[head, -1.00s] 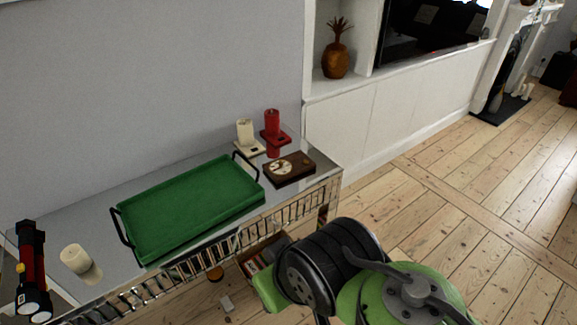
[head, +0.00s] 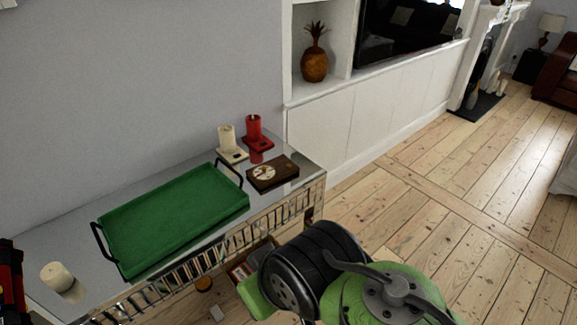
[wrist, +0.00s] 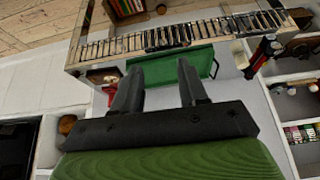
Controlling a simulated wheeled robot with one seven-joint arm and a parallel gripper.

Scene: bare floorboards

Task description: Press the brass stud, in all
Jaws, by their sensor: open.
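A dark wooden box (head: 284,178) with a cream round dial on its top lies at the right end of the mirrored console table (head: 70,222). I cannot clearly make out a brass stud on it; the details are too small. In the wrist view my gripper (wrist: 160,68) is open and empty, its two dark fingers apart, with the green tray (wrist: 165,70) beyond them. The gripper does not show in the head view, where only my green and black arm links appear at the bottom.
The green tray with black handles (head: 175,215) fills the table's middle. Another pale candle (head: 57,276) and a red-black object (head: 10,280) stand left. Open floorboards lie right.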

